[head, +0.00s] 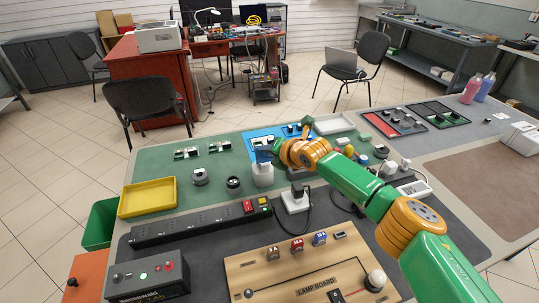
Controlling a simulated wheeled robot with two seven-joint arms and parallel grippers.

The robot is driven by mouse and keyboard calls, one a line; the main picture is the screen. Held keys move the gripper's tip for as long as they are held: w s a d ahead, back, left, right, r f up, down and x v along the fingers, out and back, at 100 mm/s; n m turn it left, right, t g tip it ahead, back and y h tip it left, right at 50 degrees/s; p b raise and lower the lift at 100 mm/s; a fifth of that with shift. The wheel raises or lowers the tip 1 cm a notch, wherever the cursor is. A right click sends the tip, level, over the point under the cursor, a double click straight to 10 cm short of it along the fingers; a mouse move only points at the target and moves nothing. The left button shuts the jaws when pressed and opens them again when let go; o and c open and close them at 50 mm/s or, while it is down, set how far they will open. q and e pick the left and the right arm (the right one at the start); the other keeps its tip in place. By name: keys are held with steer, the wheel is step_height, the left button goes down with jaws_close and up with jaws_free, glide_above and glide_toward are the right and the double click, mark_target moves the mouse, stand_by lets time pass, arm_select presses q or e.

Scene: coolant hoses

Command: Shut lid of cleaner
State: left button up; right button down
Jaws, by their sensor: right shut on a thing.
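My right arm comes in from the right, and its gripper (275,149) is at the middle of the table. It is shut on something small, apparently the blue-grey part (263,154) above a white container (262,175). This container may be the cleaner and the blue-grey part its lid, but the view is too small to be sure. The part looks raised at the container's top. The gripper and orange wrist hide some of what lies behind. My left gripper is not in view.
A black knobbed piece (234,184) and a grey-white one (200,177) stand left of the container. A yellow tray (147,197) lies further left. A black plug stands on a white socket (295,201) in front. The lamp board (300,275) is nearest.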

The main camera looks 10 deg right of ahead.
steer(key=shift+f, duration=0.15)
steer(key=c, duration=0.7)
jaws_free()
steer(key=shift+c, duration=0.2)
steer(key=v, duration=0.7)
steer(key=shift+a, duration=0.1)
